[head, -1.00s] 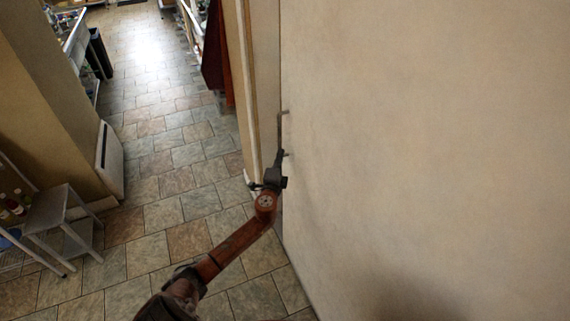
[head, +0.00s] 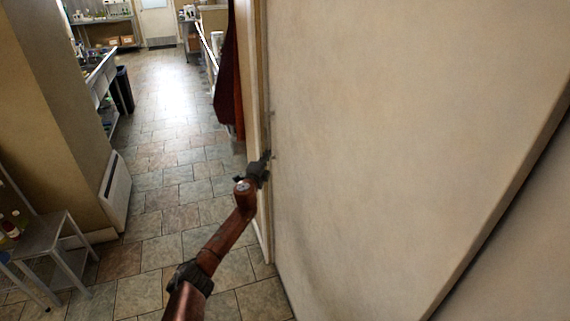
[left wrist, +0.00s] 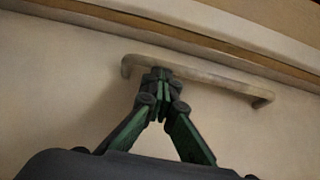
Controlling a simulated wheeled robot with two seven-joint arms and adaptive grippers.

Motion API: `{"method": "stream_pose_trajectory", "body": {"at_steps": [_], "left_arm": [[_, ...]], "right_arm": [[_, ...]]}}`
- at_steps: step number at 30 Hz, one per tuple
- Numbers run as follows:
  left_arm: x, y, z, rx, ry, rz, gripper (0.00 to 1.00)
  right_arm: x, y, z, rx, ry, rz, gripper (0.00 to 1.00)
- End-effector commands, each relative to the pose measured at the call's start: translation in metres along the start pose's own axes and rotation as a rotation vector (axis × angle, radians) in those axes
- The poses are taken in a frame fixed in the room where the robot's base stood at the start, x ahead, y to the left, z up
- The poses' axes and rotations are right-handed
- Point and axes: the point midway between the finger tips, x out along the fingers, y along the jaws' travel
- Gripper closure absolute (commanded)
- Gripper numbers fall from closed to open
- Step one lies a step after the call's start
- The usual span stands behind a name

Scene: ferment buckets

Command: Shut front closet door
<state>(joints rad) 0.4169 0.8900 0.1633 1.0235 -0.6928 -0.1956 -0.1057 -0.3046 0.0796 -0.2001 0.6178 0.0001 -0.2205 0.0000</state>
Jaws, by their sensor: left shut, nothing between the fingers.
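The closet door (head: 390,140) is a large cream panel filling the right of the head view. Its left edge stands close beside the pale door frame (head: 256,110); whether it is fully closed I cannot tell. My left gripper (head: 266,158) is at the door's left edge, by the handle, which is mostly hidden there. In the left wrist view the bar handle (left wrist: 215,80) runs across the door face. The left gripper's fingertips (left wrist: 158,76) are shut together, empty, and overlap the handle near its left end. My right gripper is not in view.
A tiled floor (head: 165,175) runs clear down the aisle at left. A grey metal shelf (head: 50,240) with bottles stands at the lower left. A white wall panel (head: 116,190) and a black bin (head: 123,90) line the aisle. A dark red cloth (head: 229,75) hangs by the frame.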

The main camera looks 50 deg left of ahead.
Motion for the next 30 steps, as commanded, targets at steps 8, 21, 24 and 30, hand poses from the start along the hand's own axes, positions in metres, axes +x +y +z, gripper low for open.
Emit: {"method": "stream_pose_trajectory", "body": {"at_steps": [8,21,24,30], "left_arm": [[0.001,0.0,0.01,0.0,-0.008,0.001,1.0],[-0.014,-0.005,-0.018,-0.004,0.004,0.0,1.0],[-0.026,-0.007,-0.042,-0.005,0.013,-0.001,1.0],[-0.07,-0.003,-0.038,0.0,0.012,0.001,1.0]], "right_arm": [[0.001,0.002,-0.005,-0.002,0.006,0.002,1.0],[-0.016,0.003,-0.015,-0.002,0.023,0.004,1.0],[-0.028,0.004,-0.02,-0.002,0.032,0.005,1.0],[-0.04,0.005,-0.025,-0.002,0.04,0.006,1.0]]}}
